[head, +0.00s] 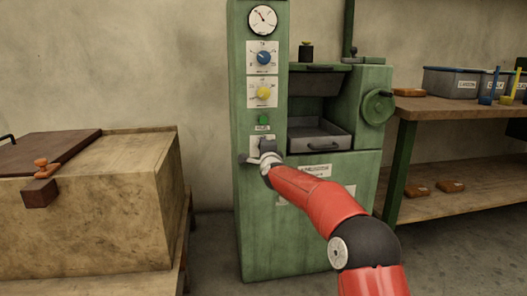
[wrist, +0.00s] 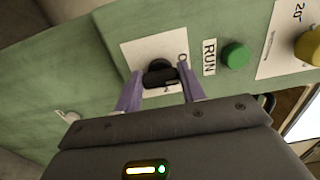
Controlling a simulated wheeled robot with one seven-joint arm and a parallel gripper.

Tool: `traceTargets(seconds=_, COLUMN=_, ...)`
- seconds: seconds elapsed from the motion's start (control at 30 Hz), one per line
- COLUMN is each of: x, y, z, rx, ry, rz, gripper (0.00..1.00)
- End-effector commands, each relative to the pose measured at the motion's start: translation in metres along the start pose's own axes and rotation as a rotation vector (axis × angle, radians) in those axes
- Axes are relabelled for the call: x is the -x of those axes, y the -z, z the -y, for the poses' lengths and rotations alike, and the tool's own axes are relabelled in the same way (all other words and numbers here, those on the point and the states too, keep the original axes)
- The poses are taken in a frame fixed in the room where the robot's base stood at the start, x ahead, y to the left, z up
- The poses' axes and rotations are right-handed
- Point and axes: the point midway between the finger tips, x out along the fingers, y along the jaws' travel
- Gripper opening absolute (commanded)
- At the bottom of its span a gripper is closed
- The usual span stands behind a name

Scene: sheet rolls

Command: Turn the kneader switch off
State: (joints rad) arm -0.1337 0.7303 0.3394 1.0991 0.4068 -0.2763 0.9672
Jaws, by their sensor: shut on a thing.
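The kneader switch is a small black knob (wrist: 158,66) on a white plate (wrist: 138,52), set in the front of a green machine (head: 260,215). Part of a mark like a 0 shows on the plate at the knob's right. In the wrist view my gripper (wrist: 161,77) has its two purple fingers on either side of the knob, shut on it. In the head view my gripper (head: 264,160) is at the switch plate (head: 264,143) and hides the knob. The knob's exact pointing is hard to tell.
A green button or lamp (wrist: 235,55) sits beside a RUN label (wrist: 209,57). Above it in the head view are a yellow dial (head: 263,93), a blue dial (head: 264,58) and a gauge (head: 262,19). A wooden chest (head: 90,220) stands left, a shelf (head: 470,112) right.

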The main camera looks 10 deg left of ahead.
Motion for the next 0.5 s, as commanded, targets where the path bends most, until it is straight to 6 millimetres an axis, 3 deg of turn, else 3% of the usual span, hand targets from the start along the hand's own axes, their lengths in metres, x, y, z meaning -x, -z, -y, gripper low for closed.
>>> traceTargets(seconds=0.4, x=0.0, y=-0.0013, z=-0.0016, rx=0.007, ry=-0.003, rz=0.002, gripper=0.17)
traceTargets(seconds=0.43, x=0.0, y=-0.0013, z=-0.0016, rx=0.007, ry=-0.003, rz=0.002, gripper=0.41)
traceTargets(seconds=0.5, x=0.0, y=-0.0012, z=-0.0015, rx=0.006, ry=-0.003, rz=0.002, gripper=0.5)
